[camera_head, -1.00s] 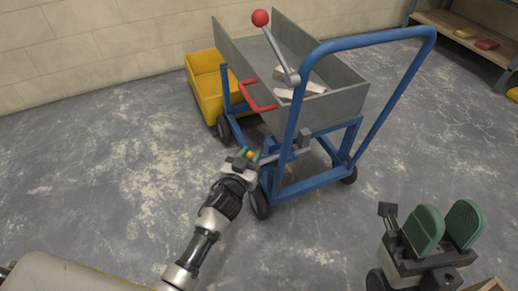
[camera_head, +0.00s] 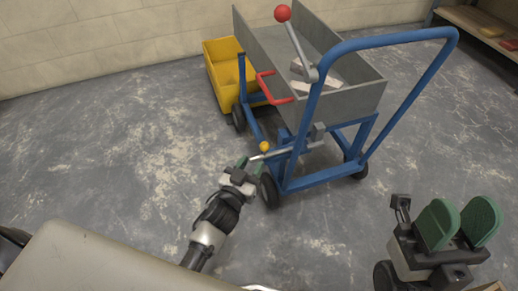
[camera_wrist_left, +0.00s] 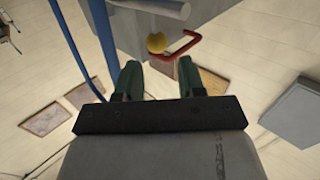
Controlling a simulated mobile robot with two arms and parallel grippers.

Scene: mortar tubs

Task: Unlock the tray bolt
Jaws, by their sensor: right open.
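The tray bolt (camera_head: 290,150) is a grey rod low on the near side of the blue cart, with a yellow knob (camera_head: 264,146) near its left end. The knob also shows in the left wrist view (camera_wrist_left: 157,42), beyond my fingertips. My left gripper (camera_head: 249,163) is just below and left of the knob. Its two green fingers (camera_wrist_left: 158,72) stand apart with nothing between them. The grey tray (camera_head: 335,99) sits on the cart, above the bolt. My right gripper (camera_head: 460,221) is open and empty at lower right, away from the cart.
A red-ball lever (camera_head: 283,13) and a red handle (camera_head: 266,88) are by the tray. The blue push bar (camera_head: 390,38) arches over the cart's near side. A yellow tub (camera_head: 222,80) stands behind it. The floor to the left is clear.

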